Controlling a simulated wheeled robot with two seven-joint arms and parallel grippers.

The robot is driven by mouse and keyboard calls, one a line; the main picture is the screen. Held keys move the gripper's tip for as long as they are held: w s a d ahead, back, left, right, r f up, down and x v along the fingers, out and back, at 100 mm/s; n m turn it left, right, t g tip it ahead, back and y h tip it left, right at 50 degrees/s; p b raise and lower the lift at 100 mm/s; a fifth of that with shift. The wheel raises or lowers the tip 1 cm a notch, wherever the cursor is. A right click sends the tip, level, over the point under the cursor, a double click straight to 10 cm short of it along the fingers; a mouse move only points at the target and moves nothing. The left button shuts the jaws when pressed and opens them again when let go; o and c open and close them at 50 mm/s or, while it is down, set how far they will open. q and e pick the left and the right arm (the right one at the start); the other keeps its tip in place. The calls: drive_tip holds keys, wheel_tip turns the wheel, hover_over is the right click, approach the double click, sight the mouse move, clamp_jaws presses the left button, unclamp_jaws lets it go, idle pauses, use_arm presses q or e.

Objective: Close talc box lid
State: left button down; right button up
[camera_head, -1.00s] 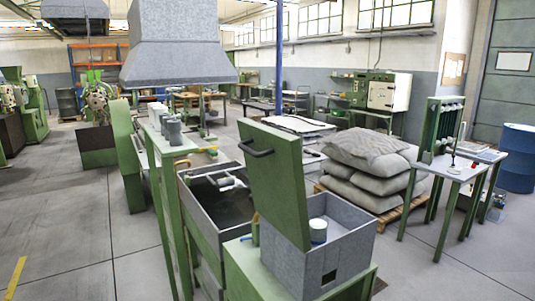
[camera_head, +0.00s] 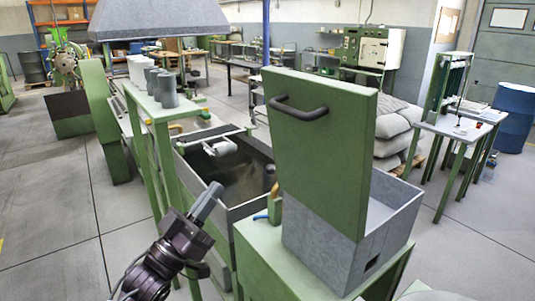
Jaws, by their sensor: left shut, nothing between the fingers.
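The talc box (camera_head: 320,245) is a grey speckled open-topped box on a green stand at the lower right. Its green lid (camera_head: 325,160) stands raised, nearly upright, with a dark curved handle (camera_head: 297,108) on the face toward the left. The lid hides much of the box's inside. My left gripper (camera_head: 208,200) is at the lower centre, left of the box and below the handle in the picture. It is shut and empty, with its fingers pointing up and slightly right, apart from the lid. My right gripper does not show.
A dark trough (camera_head: 235,170) with a grey rim lies behind my left gripper. A narrow green stand with several grey cups (camera_head: 165,85) is on the left. Sacks (camera_head: 397,125) are stacked behind the lid, and a small table (camera_head: 450,125) is at the right. Floor is clear at the left.

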use_arm(q)
drive_tip(key=s+d+r+m+g+h, duration=0.2)
drive_tip(key=s+r+m+g+h, duration=0.15)
drive_tip(key=s+r+h, duration=0.35)
drive_tip(key=w+d+r+y+p, duration=0.1)
drive_tip(key=w+d+r+p, duration=0.5)
drive_tip(key=d, duration=0.3)
drive_tip(key=shift+w+r+m+y+p, duration=0.3)
drive_tip(key=shift+w+r+m+y, duration=0.15)
drive_tip(key=shift+w, duration=0.4)
drive_tip(key=shift+w+r, duration=0.1)
